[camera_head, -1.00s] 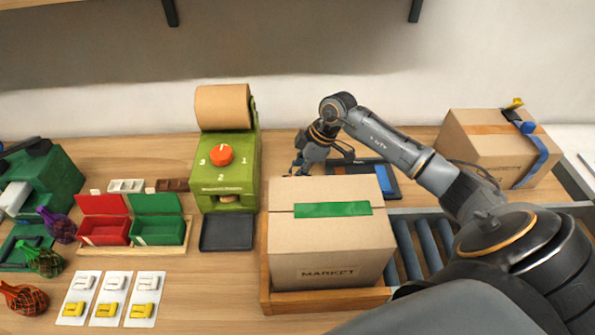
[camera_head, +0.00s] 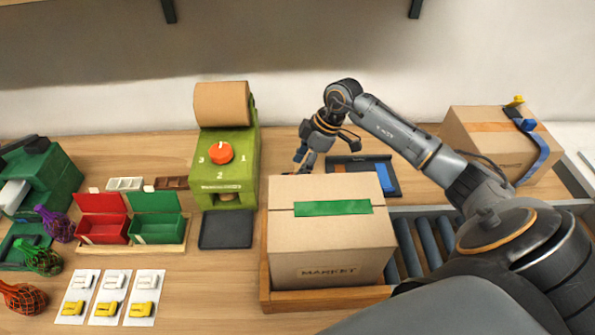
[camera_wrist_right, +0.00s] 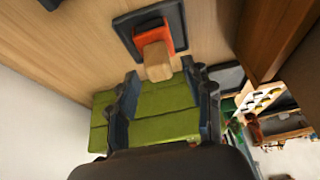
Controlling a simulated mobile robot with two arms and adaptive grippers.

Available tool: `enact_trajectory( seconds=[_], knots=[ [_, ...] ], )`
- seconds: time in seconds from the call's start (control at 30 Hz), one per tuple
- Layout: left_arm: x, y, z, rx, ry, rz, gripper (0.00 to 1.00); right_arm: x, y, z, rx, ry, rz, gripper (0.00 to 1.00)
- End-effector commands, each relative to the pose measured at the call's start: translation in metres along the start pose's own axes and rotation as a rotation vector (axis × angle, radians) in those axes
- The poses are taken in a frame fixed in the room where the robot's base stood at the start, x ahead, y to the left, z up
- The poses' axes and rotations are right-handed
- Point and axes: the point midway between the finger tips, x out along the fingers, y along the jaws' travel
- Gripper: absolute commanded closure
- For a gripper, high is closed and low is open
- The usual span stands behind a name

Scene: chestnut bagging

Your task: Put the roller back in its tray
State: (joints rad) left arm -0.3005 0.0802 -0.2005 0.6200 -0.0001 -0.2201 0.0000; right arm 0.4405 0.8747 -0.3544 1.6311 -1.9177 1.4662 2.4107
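My right gripper (camera_head: 312,152) is behind the closed market box, near the back of the table. In the right wrist view its two fingers (camera_wrist_right: 162,72) are apart with nothing gripped between them. Beyond the fingertips, an orange piece with a tan block-like handle (camera_wrist_right: 155,60), apparently the roller, lies on a small dark tray (camera_wrist_right: 124,27). My left gripper is not in view.
The market box (camera_head: 330,240) stands in a wooden frame, close in front of the right gripper. The green machine (camera_head: 230,170) with a paper roll is left of it. Rollers of a conveyor (camera_head: 428,240) lie right. A taped box (camera_head: 490,140) stands at the back right.

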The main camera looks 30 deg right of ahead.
Motion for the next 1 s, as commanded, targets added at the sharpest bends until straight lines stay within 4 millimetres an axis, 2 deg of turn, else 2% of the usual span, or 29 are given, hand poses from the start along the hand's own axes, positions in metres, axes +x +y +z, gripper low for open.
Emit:
enact_trajectory(
  seconds=[0.03, 0.2, 0.4, 0.6, 1.0],
  knots=[
    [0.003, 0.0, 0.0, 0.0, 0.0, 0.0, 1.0, -0.013, 0.001, 0.001, -0.002, 0.0, 0.006, 0.5],
    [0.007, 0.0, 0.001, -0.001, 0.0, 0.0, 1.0, -0.051, 0.002, 0.0, -0.002, 0.001, 0.006, 0.5],
    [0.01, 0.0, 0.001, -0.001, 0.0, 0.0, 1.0, -0.084, 0.001, 0.0, -0.001, 0.002, 0.005, 0.5],
    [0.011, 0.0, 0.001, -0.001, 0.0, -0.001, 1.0, -0.096, 0.0, 0.0, -0.001, 0.001, 0.002, 0.5],
    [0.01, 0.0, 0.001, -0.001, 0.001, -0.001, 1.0, -0.097, 0.0, -0.001, -0.001, 0.002, 0.002, 0.5]
  ],
)
